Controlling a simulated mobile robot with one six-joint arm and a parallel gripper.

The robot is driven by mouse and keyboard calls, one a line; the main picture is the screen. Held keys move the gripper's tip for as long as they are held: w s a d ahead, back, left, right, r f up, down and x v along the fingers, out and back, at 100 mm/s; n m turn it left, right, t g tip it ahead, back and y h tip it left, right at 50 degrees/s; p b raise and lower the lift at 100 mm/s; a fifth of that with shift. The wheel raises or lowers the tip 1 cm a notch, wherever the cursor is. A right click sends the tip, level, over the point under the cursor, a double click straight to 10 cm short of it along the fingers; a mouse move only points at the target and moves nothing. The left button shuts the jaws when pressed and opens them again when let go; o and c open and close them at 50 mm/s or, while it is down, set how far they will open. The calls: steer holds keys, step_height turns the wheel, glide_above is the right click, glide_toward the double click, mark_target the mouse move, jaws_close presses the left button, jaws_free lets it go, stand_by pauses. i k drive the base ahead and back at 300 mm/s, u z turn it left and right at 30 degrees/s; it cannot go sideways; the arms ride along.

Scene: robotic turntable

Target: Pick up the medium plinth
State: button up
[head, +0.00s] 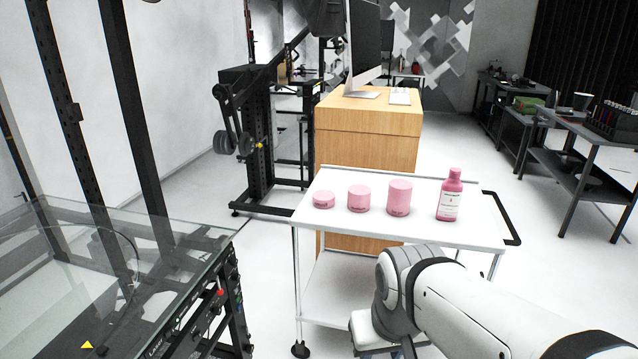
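Three pink round plinths stand in a row on the white cart top (330,228). The medium plinth (359,199) is in the middle, upright. A shorter plinth (323,200) stands to its left and a taller plinth (399,197) to its right, with gaps between them. My arm comes in from the lower right, in front of the cart. My gripper's fingers cannot be made out, so whether it is open or shut does not show.
A pink bottle (450,196) with a white label stands right of the tall plinth. The cart has a black handle (513,222) at its right end. A glass-topped table (190,238) is at the left. A wooden cabinet (367,135) with a monitor stands behind the cart.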

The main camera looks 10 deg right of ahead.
mark_target(359, 195)
steer(key=z, duration=0.2)
steer(key=i, duration=1.65)
steer(key=z, duration=0.5)
steer(key=i, duration=0.45)
steer(key=z, duration=0.35)
steer(key=k, duration=0.8)
steer(key=z, duration=0.2)
steer(key=i, duration=0.85)
steer(key=u, duration=0.05)
